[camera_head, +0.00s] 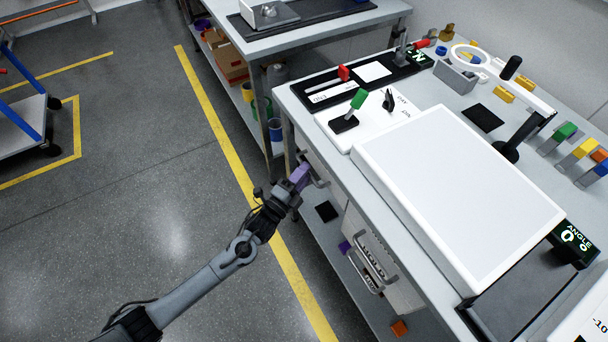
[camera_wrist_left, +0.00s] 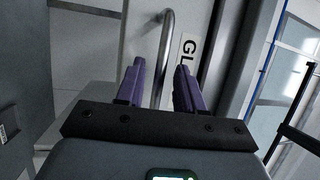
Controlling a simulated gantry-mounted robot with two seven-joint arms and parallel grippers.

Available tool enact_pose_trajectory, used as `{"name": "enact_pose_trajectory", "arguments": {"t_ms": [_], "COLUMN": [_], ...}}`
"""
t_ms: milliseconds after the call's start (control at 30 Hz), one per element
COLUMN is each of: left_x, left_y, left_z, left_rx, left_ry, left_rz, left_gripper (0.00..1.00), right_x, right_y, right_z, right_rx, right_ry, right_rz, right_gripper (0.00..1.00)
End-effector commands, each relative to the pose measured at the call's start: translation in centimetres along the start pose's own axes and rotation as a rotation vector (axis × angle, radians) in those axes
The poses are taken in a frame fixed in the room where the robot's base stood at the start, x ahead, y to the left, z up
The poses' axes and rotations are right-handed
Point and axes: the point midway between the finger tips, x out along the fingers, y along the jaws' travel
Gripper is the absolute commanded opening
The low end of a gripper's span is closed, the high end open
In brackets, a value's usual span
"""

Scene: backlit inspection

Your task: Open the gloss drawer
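The gloss drawer's pale front (camera_wrist_left: 145,30) fills the middle of the left wrist view, with a label (camera_wrist_left: 187,48) of which only "GL" shows. Its metal bar handle (camera_wrist_left: 165,50) runs down the picture between my fingers. My left gripper (camera_wrist_left: 160,85) has two purple fingers, open, one on each side of the handle, with visible gaps. In the head view the left gripper (camera_head: 303,176) is at the bench's front side, below the top, and the drawer handle (camera_head: 319,180) shows just beside it. The drawer looks shut. My right gripper is not in view.
Another drawer unit with stacked handles (camera_head: 368,262) sits farther along under the bench. The bench top carries a large white light panel (camera_head: 460,190) and a white board with a green-handled lever (camera_head: 357,100). The floor (camera_head: 150,200) left of the bench is free.

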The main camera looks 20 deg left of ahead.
Motion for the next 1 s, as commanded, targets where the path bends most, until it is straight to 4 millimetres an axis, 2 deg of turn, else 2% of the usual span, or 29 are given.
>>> {"name": "enact_pose_trajectory", "arguments": {"t_ms": [333, 600, 1000], "left_x": [0.32, 0.30, 0.22], "left_y": [-0.01, -0.02, -0.08], "left_z": [-0.06, -0.05, -0.14], "left_rx": [-0.001, -0.001, -0.001], "left_ry": [0.001, 0.001, 0.004], "left_rz": [0.000, 0.000, 0.000], "left_gripper": [0.37, 0.00, 0.00], "right_x": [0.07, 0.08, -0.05], "right_y": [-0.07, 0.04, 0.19], "right_z": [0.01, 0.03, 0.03], "right_rx": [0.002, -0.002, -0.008], "right_ry": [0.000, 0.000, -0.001], "right_rz": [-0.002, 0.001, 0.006], "right_gripper": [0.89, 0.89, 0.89]}}
